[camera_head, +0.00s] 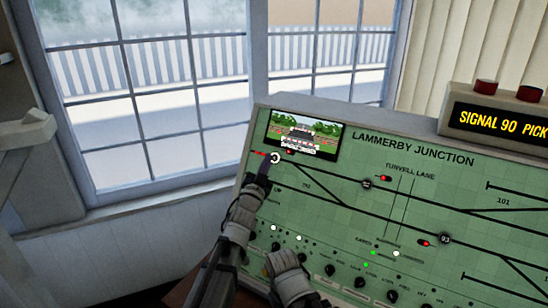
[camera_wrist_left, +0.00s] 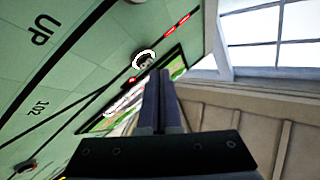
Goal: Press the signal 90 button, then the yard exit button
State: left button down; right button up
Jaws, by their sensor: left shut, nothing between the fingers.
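My left gripper (camera_head: 266,166) is shut and empty, at the upper left of the green signal panel (camera_head: 330,215). Its fingertips are close beside a round button with a bright white ring (camera_head: 275,157). The ringed button also shows in the left wrist view (camera_wrist_left: 144,59), just past the shut fingers (camera_wrist_left: 158,75). I cannot tell whether the fingers touch it. Its number is too small to read. No button labelled yard exit can be made out. An amber display (camera_head: 500,124) reads "SIGNAL 90 PICK", cut off at the right.
A picture screen (camera_head: 296,134) is set in the panel near the ringed button. A button marked 93 (camera_head: 444,239) and several knobs and small lamps sit lower. Red knobs (camera_head: 486,86) top the display box. A window (camera_head: 160,90) stands behind the panel.

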dwell(0.3)
pick_arm(q)
jog(key=s, duration=0.1)
jog(key=s+a+r+p, duration=0.2)
jog(key=s, duration=0.1)
jog(key=shift+a+r, duration=0.2)
jog(key=shift+a, duration=0.05)
pick_arm(e)
notch_tip(320, 180, up, 2)
jog(key=shift+r, duration=0.2)
pick_arm(q)
jog(key=shift+w, duration=0.1)
pick_arm(e)
grip_shut()
dwell(1.6)
